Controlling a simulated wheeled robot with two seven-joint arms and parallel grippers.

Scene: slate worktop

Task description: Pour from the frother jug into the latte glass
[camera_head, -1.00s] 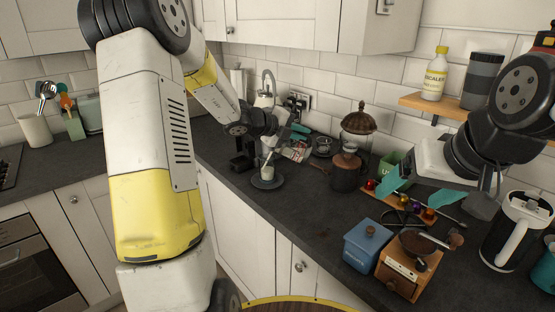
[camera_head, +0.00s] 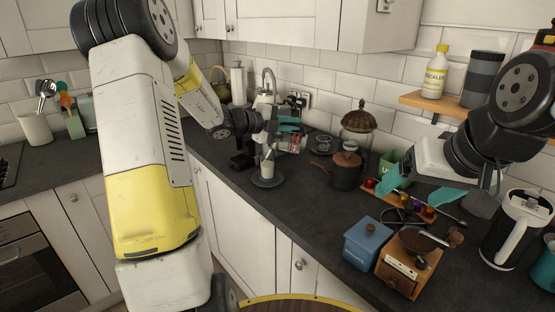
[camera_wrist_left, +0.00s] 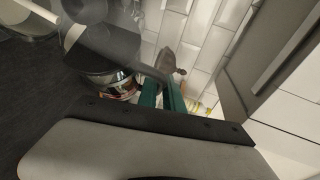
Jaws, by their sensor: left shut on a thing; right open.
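The latte glass (camera_head: 267,168), with pale contents low in it, stands upright on a dark round saucer (camera_head: 268,182). My left gripper (camera_head: 290,124) is shut on a shiny metal jug, the frother jug (camera_head: 292,142), just behind and right of the glass. The jug looks roughly upright and apart from the glass; whether it clears the worktop is hard to tell. In the left wrist view the teal fingers (camera_wrist_left: 165,96) are beside a shiny reflecting body (camera_wrist_left: 115,88), partly blurred. My right gripper (camera_head: 420,192) is open and empty at the right, above the capsule rack.
A blue canister (camera_head: 366,244), a wooden grinder (camera_head: 408,262) and a black-and-white jug (camera_head: 516,232) fill the right. Bare worktop lies in front of the pot.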

